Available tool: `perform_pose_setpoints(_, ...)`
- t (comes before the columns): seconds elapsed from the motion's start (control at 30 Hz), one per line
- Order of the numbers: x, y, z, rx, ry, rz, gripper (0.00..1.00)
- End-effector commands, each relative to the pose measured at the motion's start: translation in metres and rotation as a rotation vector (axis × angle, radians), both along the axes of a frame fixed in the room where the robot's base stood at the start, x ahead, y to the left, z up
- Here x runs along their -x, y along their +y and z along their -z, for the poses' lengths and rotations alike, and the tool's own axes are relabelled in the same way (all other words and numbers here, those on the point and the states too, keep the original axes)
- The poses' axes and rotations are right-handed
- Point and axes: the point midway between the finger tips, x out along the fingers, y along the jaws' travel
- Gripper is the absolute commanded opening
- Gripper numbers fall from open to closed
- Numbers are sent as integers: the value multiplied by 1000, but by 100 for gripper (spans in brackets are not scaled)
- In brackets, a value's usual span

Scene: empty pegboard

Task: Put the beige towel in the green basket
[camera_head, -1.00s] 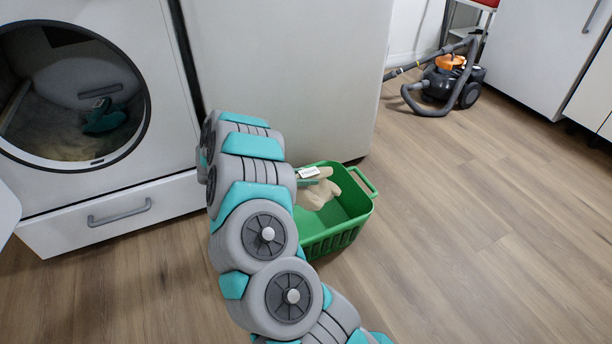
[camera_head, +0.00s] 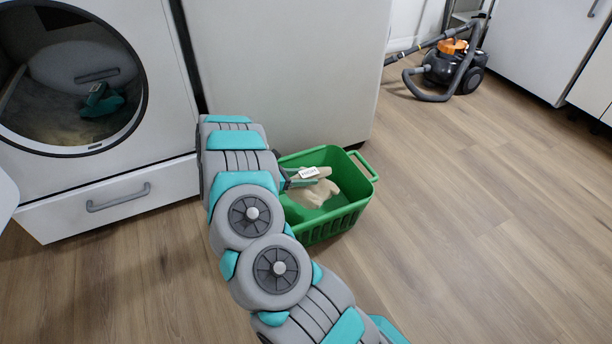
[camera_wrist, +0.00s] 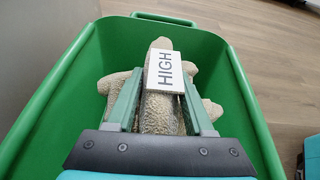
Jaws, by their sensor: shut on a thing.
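The beige towel (camera_head: 318,193) hangs crumpled inside the green basket (camera_head: 335,225), which stands on the floor beside the white cabinet. My gripper (camera_head: 311,180) is low in the basket opening and shut on the towel. In the wrist view, my gripper's fingers (camera_wrist: 160,100) pinch the towel (camera_wrist: 150,118), with the green basket's walls (camera_wrist: 50,110) around it. Whether the towel's underside touches the basket floor cannot be told.
A front-loading washer (camera_head: 150,110) with an open round door and a drawer below stands at left. A white cabinet (camera_head: 285,70) is behind the basket. A black and orange vacuum cleaner (camera_head: 450,65) stands at the back right. The wooden floor (camera_head: 470,230) at right is clear.

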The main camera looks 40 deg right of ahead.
Motion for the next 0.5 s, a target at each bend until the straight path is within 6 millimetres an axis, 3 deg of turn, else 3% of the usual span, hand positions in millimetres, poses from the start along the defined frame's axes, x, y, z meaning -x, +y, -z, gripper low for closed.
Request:
perform_pose_setpoints(0.07,0,0,-1,1,0,0,59)
perform_pose_setpoints(0.3,0,0,-1,1,0,0,86)
perform_pose_setpoints(0.5,0,0,0,0,0,0,87)
